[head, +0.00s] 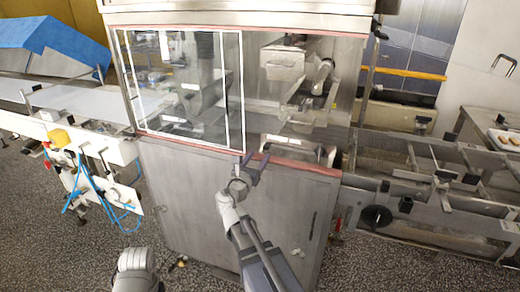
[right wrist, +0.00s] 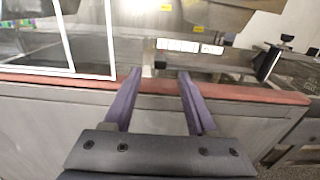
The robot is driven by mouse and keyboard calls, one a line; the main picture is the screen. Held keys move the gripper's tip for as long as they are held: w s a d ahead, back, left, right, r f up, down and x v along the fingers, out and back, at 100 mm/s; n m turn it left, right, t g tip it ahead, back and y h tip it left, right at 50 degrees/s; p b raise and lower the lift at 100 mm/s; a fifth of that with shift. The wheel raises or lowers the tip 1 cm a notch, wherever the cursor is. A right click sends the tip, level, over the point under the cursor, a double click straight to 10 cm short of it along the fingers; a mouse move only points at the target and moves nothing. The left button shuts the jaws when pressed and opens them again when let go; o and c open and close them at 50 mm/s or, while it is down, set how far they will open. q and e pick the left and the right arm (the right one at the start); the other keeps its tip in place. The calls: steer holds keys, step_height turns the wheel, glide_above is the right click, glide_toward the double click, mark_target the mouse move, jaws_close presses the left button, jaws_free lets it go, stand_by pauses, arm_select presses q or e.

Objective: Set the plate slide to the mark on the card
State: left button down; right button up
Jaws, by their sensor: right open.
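My right gripper (head: 254,164) is open and empty at the front of the enrober, by the red lower edge of its opening. In the right wrist view its two purple fingers (right wrist: 160,74) are apart. A small dark block (right wrist: 160,64) beside a pale upright piece shows beyond and between the fingertips; I cannot tell whether it is part of the plate slide. A white strip with dark divisions (right wrist: 190,46), possibly the card, sits just behind it. The strip also shows small in the head view (head: 284,140). No mark on it is readable.
A white-framed clear panel (head: 236,90) covers the left of the opening; the right part is open. The red sill (right wrist: 250,92) runs across below. Metal machinery (head: 285,62) hangs inside. Conveyor rails (head: 440,205) extend right, and a white belt (head: 80,100) lies left.

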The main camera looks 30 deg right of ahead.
mark_target(266, 147)
steer(key=shift+x, duration=3.9)
steer(key=shift+s, duration=0.1)
jaws_close()
